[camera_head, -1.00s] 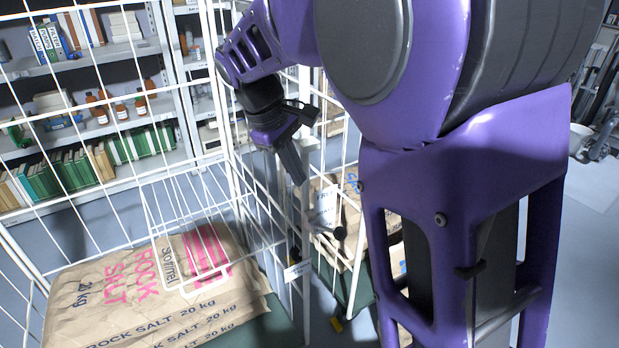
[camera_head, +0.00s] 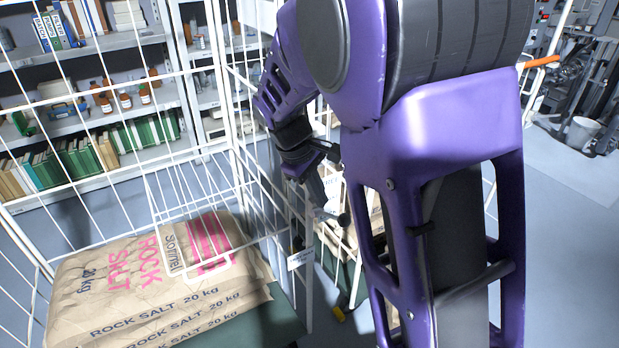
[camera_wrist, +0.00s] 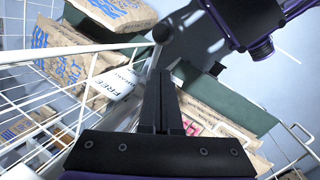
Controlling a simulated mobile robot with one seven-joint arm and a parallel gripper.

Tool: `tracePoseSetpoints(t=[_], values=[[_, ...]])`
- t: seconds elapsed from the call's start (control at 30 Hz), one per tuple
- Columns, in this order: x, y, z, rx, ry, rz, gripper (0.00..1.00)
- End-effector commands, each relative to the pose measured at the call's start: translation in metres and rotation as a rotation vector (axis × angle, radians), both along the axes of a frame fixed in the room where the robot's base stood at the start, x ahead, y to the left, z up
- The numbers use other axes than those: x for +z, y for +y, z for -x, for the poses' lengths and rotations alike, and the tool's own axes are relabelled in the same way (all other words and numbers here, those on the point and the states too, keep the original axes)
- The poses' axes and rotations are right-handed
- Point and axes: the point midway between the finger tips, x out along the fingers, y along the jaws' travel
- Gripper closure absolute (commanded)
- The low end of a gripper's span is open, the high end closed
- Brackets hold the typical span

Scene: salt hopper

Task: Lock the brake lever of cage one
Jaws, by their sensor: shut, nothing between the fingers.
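A lever with a round black knob (camera_head: 343,220) stands at the wire cage on the right, beside a white tag. In the wrist view the knob (camera_wrist: 163,32) lies just beyond my fingertips, and the tag (camera_wrist: 112,84) reads "FREE". My gripper (camera_head: 322,198) is shut and empty, pointing down close above and left of the knob. Its closed black fingers also show in the wrist view (camera_wrist: 160,85); contact with the lever cannot be told. The lever's lower part is hidden. Which cage is number one is not readable.
The left wire cage (camera_head: 205,150) holds rock salt sacks (camera_head: 160,275); its small white tag (camera_head: 300,258) is too small to read. The right cage holds more sacks (camera_wrist: 75,65). Cage bars stand close around my gripper. Shelves (camera_head: 110,130) stand behind; floor at right is open.

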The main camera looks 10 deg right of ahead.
Motion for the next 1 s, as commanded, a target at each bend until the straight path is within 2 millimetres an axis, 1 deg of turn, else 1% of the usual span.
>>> tracePoseSetpoints(t=[0.03,0.1,0.27,0.73,1.0], values=[[-0.003,-0.007,0.005,-0.003,-0.001,0.000,1.00],[-0.008,-0.013,0.009,-0.002,-0.002,-0.002,1.00],[-0.014,-0.021,0.014,-0.002,-0.002,-0.002,1.00],[-0.016,-0.023,0.015,-0.002,-0.004,-0.002,1.00],[-0.020,-0.024,0.007,-0.002,-0.040,-0.016,1.00]])
